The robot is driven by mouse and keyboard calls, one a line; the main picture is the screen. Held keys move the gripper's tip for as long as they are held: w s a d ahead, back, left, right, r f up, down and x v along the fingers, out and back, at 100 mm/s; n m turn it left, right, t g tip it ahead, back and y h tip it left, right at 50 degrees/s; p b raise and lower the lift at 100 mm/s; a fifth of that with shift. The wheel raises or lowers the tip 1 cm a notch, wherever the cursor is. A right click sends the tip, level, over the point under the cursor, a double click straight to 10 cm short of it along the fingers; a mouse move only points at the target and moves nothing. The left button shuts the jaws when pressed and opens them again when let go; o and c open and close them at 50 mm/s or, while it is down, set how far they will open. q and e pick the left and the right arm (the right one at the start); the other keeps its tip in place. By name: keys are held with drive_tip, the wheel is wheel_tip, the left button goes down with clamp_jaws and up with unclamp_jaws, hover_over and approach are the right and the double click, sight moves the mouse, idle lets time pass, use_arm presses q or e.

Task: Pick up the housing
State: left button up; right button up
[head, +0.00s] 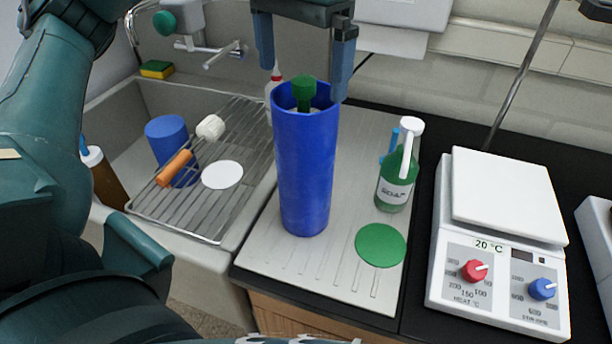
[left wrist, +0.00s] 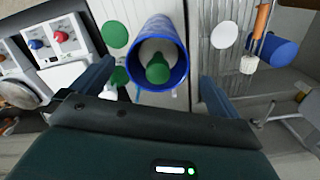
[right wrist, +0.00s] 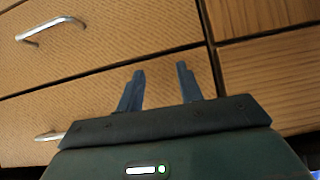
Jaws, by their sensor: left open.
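A tall blue hollow cylinder, which I take to be the housing (head: 305,170), stands upright on the grey ribbed drainboard. A green knobbed piece (head: 304,92) shows inside its open top. In the left wrist view the housing (left wrist: 181,38) has its open mouth towards me, with the green piece (left wrist: 157,69) inside. My left gripper (head: 303,84) is open, pointing down over the housing, its fingers on either side of the mouth in the head view; I see no grip. My right gripper (right wrist: 160,69) is open and empty before wooden drawers.
A green bottle (head: 396,187) and a flat green disc (head: 380,245) lie right of the housing. A white hotplate (head: 505,215) stands further right. A wire rack (head: 220,205) with a smaller blue cylinder (head: 167,138) beyond it is over the sink, left.

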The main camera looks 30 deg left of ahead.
sight(303, 78)
use_arm(q)
drive_tip(key=shift+w+f, duration=0.15)
drive_tip(key=shift+f, duration=0.5)
drive_tip(key=shift+w+f, duration=0.15)
drive_tip(key=shift+f, duration=0.45)
drive_tip(key=shift+s+f, duration=0.1)
drive_tip(key=shift+f, duration=0.3)
drive_tip(key=shift+d+f+b, duration=0.15)
drive_tip(key=shift+f+b, duration=0.55)
drive_tip(key=shift+f, duration=1.55)
drive_tip(key=shift+r, duration=0.1)
drive_tip(key=c, duration=1.7)
